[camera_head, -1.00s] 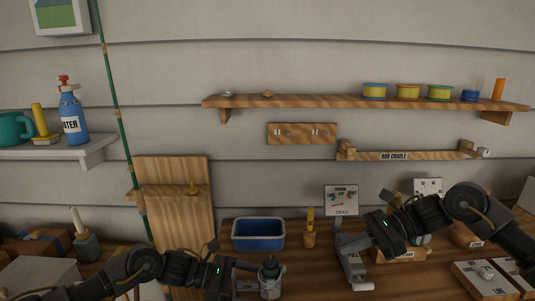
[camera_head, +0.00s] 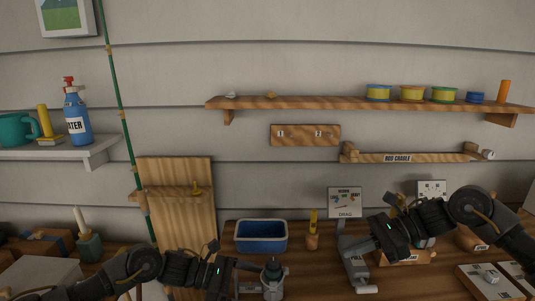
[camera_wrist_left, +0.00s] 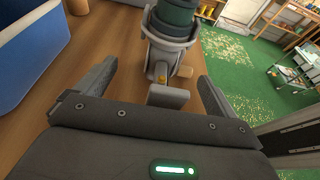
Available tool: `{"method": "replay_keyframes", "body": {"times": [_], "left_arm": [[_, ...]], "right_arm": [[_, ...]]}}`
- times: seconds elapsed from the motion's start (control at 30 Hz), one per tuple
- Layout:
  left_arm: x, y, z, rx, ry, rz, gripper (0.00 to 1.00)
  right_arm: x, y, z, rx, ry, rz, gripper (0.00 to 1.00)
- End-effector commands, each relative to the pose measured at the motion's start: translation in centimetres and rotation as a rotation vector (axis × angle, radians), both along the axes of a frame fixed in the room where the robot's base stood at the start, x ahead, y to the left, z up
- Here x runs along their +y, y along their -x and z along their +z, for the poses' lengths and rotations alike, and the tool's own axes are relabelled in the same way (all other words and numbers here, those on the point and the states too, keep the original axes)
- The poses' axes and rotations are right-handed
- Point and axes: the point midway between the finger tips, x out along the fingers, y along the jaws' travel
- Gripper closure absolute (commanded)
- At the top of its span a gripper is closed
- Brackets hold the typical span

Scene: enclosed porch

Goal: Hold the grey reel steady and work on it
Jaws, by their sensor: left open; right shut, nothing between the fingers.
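The grey reel (camera_head: 272,284) stands on the wooden bench at the bottom of the head view, with a dark spool on top. In the left wrist view the reel (camera_wrist_left: 168,42) has a dark green spool and a grey frame. My left gripper (camera_wrist_left: 155,82) is open, its fingers spread on the near side of the reel. The reel's body lies just beyond the fingertips, not clamped. In the head view the left gripper (camera_head: 248,272) points right at the reel. My right gripper (camera_head: 364,247) is shut and empty, by the grey PULL device (camera_head: 354,262).
A DRAG sign (camera_head: 345,203) stands behind the PULL device. A blue bin (camera_head: 261,248) and a small wooden holder (camera_head: 312,241) stand behind the reel. A board with a grey part (camera_head: 489,279) lies at the right. Shelves hang on the wall.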

Motion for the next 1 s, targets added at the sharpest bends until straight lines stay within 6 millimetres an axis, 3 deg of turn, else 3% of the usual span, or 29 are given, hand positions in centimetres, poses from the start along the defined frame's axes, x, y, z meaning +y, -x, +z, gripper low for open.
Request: {"method": "replay_keyframes", "body": {"times": [0.53, 0.83, 0.9, 1.0], "left_arm": [[3.1, 0.0, 1.6, 0.000, -0.001, 0.001, 0.06], [3.3, 0.0, 1.9, 0.000, 0.000, 0.000, 0.06], [3.2, 0.0, 1.9, 0.000, 0.000, 0.000, 0.00], [3.2, 0.0, 1.8, 0.000, 0.000, 0.000, 0.00]], "right_arm": [[0.0, 0.0, -1.3, 0.000, 0.000, 0.000, 1.00], [0.0, 0.0, -1.3, 0.000, 0.000, 0.000, 1.00], [0.0, 0.0, -1.3, 0.000, 0.000, 0.000, 1.00], [0.0, 0.0, -1.3, 0.000, 0.000, 0.000, 1.00]]}}
